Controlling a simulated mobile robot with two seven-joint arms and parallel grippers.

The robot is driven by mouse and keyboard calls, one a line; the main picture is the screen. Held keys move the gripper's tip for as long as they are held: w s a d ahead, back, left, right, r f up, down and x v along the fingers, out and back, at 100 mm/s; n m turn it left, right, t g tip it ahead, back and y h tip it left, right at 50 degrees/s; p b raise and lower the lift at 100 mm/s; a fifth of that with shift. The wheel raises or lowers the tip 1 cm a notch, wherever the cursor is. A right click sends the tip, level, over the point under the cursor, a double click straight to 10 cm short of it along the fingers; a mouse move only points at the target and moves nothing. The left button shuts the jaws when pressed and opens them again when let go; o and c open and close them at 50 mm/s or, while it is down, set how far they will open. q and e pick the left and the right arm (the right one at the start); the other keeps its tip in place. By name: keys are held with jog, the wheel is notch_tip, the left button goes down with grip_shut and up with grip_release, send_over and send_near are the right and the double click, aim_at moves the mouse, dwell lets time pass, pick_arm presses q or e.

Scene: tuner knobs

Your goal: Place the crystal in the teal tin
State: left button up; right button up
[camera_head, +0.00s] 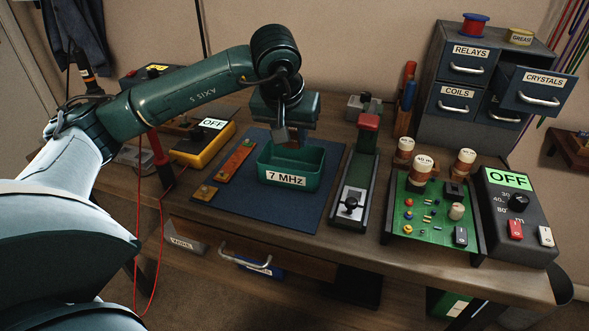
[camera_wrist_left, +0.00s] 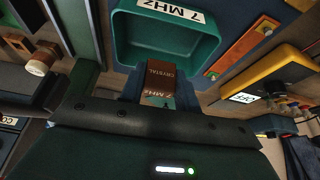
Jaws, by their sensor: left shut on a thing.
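The teal tin (camera_head: 310,180), labelled 7 MHz, stands open-topped on the blue mat. My left gripper (camera_head: 288,138) points down over the back part of the tin's opening. In the left wrist view it is shut on the crystal (camera_wrist_left: 163,70), a brown block with CRYSTAL lettering and a paler part marked MHz nearer the jaws. In that view the crystal's end overlaps the tin (camera_wrist_left: 205,48); I cannot tell whether it is above the rim or just inside. The crystal is mostly hidden in the head view. My right gripper is not in view.
The blue mat (camera_head: 245,206) also bears an orange-brown strip (camera_head: 235,160). A yellow meter reading OFF (camera_head: 206,148) is to the left. The CRYSTALS drawer (camera_head: 530,92) is open.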

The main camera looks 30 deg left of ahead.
pick_arm(q)
jog(key=shift+f+b, duration=0.3)
jog(key=shift+f, duration=3.15)
jog(key=shift+f, duration=0.1)
jog(key=o, duration=1)
jog(key=shift+c, duration=0.2)
